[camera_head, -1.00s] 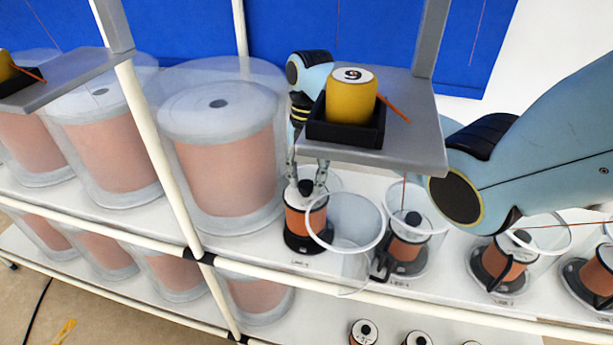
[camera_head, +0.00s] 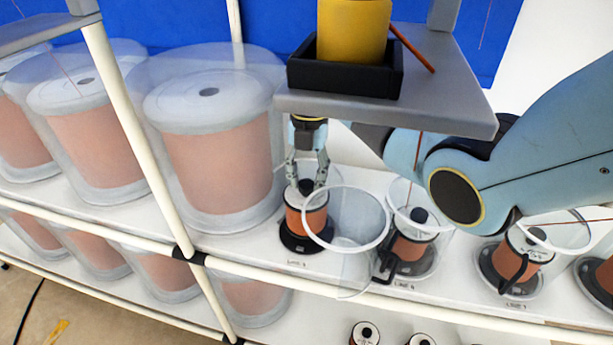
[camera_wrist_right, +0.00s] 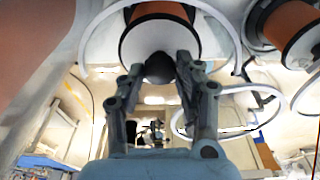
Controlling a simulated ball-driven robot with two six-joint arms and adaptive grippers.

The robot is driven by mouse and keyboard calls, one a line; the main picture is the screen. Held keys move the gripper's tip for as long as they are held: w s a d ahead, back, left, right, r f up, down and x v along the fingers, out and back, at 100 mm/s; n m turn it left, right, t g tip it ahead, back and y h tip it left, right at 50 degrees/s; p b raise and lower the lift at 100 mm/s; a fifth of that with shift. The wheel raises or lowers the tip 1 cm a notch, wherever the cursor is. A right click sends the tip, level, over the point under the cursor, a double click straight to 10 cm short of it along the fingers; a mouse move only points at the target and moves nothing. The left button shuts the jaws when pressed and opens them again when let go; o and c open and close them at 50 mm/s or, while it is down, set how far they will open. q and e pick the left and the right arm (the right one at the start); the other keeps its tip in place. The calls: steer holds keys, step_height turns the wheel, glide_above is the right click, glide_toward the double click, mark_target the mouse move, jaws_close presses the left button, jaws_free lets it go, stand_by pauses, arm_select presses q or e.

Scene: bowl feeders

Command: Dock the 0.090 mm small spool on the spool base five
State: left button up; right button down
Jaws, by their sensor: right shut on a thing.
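A small copper-coloured spool (camera_head: 306,218) with a white top flange and a black knob (camera_head: 306,187) stands upright on a black round base (camera_head: 304,245) on the white shelf. I cannot clearly read the base's label. My right gripper (camera_head: 306,178) comes down from above and is shut on the knob. In the right wrist view the spool (camera_wrist_right: 158,40) is straight ahead, and its knob (camera_wrist_right: 160,68) sits between the fingertips. The base contact is partly hidden. My left gripper is not in view.
A clear cover with a white rim (camera_head: 335,246) stands close on the right of the spool. More covered spools (camera_head: 412,243) line the shelf. Large clear-cased spools (camera_head: 218,165) stand on the left.

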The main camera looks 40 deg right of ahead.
steer(key=shift+w+f+b, duration=0.1)
steer(key=shift+f+b, duration=0.45)
steer(key=shift+f, duration=0.2)
steer(key=shift+r+p, duration=0.1)
steer(key=shift+p, duration=0.55)
stand_by(0.7)
steer(key=shift+f+b, duration=0.4)
steer(key=shift+f, duration=0.25)
stand_by(0.4)
steer(key=c, duration=1.3)
jaws_free()
steer(key=shift+o, duration=0.6)
steer(key=shift+s+f, duration=0.1)
steer(key=shift+s, duration=0.1)
steer(key=r+p, duration=0.1)
steer(key=r, duration=0.1)
steer(key=r+p, duration=0.4)
steer(key=shift+w+d, duration=0.3)
steer(key=shift+w, duration=0.05)
steer(key=shift+w+d+r, duration=0.1)
steer(key=shift+d+r, duration=0.05)
steer(key=shift+r, duration=1.1)
steer(key=shift+w+d+r, duration=0.1)
steer(key=shift+d+r, duration=0.05)
steer(key=shift+r, duration=1.1)
